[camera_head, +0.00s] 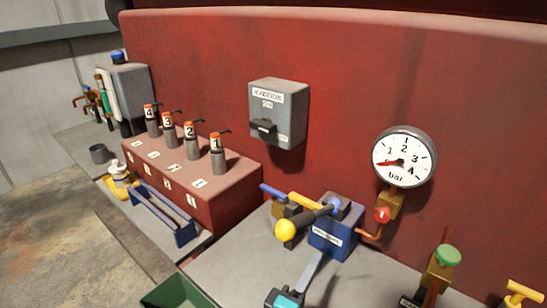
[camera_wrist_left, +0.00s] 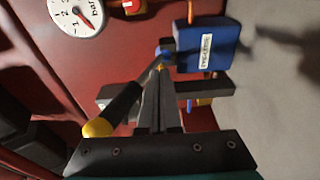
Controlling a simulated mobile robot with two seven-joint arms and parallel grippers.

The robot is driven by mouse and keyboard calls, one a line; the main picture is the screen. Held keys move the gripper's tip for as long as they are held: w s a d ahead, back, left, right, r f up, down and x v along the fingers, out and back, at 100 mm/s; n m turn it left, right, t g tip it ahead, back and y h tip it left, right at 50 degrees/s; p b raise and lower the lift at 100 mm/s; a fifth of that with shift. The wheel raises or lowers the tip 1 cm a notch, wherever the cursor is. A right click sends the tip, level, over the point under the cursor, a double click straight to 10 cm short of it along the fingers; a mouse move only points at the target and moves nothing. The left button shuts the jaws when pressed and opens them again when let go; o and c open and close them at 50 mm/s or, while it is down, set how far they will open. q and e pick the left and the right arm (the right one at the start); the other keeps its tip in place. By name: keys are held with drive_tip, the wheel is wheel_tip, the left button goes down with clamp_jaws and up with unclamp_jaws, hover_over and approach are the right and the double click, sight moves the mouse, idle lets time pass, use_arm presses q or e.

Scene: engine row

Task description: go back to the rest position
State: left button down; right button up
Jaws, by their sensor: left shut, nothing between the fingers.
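My left gripper (camera_head: 317,258) comes in at the bottom of the head view, with its fingers together and empty. Its tips point toward the blue box (camera_head: 331,240), which has a white label and a dark lever with a yellow ball (camera_head: 286,230). In the left wrist view the shut fingers (camera_wrist_left: 163,66) reach up beside the dark lever (camera_wrist_left: 122,104), and the blue box (camera_wrist_left: 205,45) is just beyond to the right. I cannot tell whether the fingers touch the lever or box. My right gripper is in neither view.
A round pressure gauge (camera_head: 404,157) and a grey ignition box (camera_head: 278,113) are on the red wall. Several numbered plugs stand on a red block (camera_head: 190,184) at left. A green-topped valve (camera_head: 446,255) is at right. A green bin (camera_head: 178,290) is at the bottom.

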use_arm(q)
drive_tip(key=s+a+f+m+g+y, duration=0.35)
drive_tip(key=s+a, duration=0.25)
drive_tip(key=a, duration=0.3)
drive_tip(key=s+a+f+m+g+y, duration=0.3)
drive_tip(key=s+a+m+g, duration=0.15)
drive_tip(key=s+a, duration=0.35)
drive_tip(key=s+a+f+m+g+y, duration=0.3)
drive_tip(key=s+a+m+y, duration=0.15)
drive_tip(key=a, duration=0.55)
wheel_tip(320, 180, down, 23)
drive_tip(key=s+g+b, duration=0.1)
drive_tip(key=s+b, duration=0.1)
drive_tip(key=s+a+f+g+b, duration=0.1)
drive_tip(key=s+a+f+b, duration=0.1)
drive_tip(key=s+f, duration=1.4)
drive_tip(key=shift+a+f+m+g+h, duration=0.2)
drive_tip(key=shift+f+m+g+h, duration=0.1)
drive_tip(key=shift+m+g, duration=0.15)
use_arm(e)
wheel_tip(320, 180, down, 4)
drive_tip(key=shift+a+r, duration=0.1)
